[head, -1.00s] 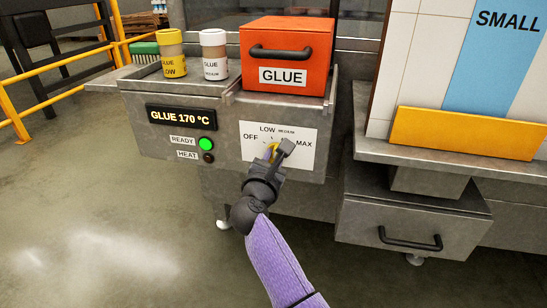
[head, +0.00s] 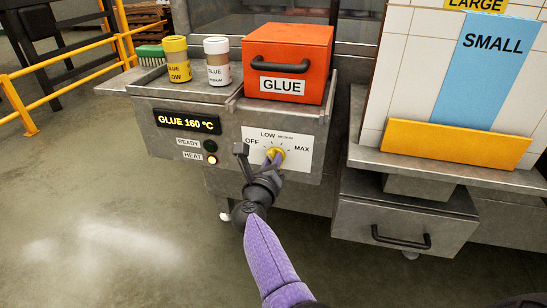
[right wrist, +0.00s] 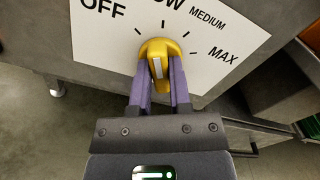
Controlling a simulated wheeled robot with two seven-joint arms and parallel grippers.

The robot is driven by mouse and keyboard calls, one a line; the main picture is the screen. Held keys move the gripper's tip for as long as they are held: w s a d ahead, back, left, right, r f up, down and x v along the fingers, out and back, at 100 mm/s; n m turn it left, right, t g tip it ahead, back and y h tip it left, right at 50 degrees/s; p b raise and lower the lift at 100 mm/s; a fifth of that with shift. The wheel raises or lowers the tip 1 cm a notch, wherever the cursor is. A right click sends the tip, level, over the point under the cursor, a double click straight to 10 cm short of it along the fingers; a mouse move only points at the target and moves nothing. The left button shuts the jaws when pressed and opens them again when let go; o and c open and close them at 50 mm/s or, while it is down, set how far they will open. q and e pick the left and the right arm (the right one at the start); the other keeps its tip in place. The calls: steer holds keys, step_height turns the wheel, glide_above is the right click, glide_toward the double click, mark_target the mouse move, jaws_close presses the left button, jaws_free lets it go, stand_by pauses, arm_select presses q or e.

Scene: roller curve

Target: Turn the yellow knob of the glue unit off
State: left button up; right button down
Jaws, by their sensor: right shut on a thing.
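The yellow knob (head: 275,153) is on a white dial plate (head: 296,160) on the front of the grey glue unit (head: 222,172). The plate reads OFF, LOW, MEDIUM and MAX. My right gripper (head: 274,163) is shut on the knob from the front. In the right wrist view the two purple fingers (right wrist: 160,78) hold either side of the knob (right wrist: 160,48). A pale strip shows on its near face; which mark the knob points to is hard to tell. The display (head: 188,121) reads GLUE 160 °C. The READY lamp (head: 210,146) is dark and the HEAT lamp (head: 212,160) is lit. My left gripper is out of view.
A red GLUE box (head: 287,62) with a black handle stands on the unit, beside a yellow-capped jar (head: 176,60) and a white-capped jar (head: 217,62). A drawer (head: 402,232) juts out at the right. Yellow rails (head: 65,82) stand at the left. The floor in front is open.

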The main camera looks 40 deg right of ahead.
steer(key=n+p, duration=0.1)
steer(key=n, duration=0.4)
steer(key=shift+p, duration=0.35)
steer(key=shift+n, duration=0.3)
steer(key=shift+f, duration=0.1)
steer(key=c, duration=0.6)
jaws_free()
steer(key=shift+c, duration=0.2)
steer(key=shift+o, duration=0.4)
